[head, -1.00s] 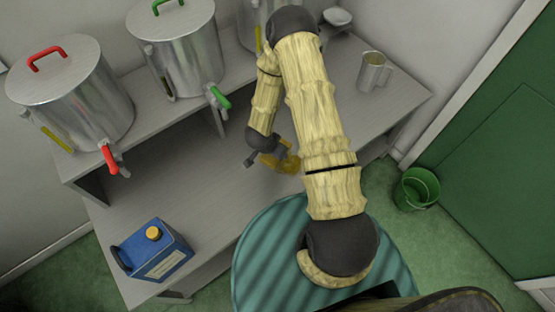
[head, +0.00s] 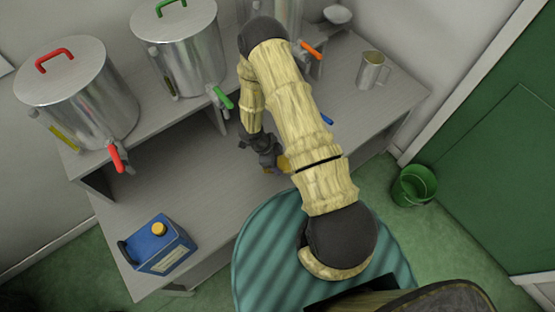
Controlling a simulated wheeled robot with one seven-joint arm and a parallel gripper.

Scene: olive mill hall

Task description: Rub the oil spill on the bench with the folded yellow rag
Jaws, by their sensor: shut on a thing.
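My gripper (head: 270,160) is low over the bench's lower front surface (head: 190,190), near its front edge. It is shut on the folded yellow rag (head: 284,164); only a small ochre-yellow patch of the rag shows at the fingertips. The rest of the rag is hidden by the gripper and arm. I cannot tell whether the rag touches the bench. I cannot make out the oil spill; it may be hidden under the rag or behind my arm.
Steel drums with a red-handled tap (head: 115,156) and a green-handled tap (head: 222,97) stand on the raised shelf. A blue can (head: 160,245) stands at the bench's front left. A metal jug (head: 373,70) is at right. A green bucket (head: 413,186) is on the floor.

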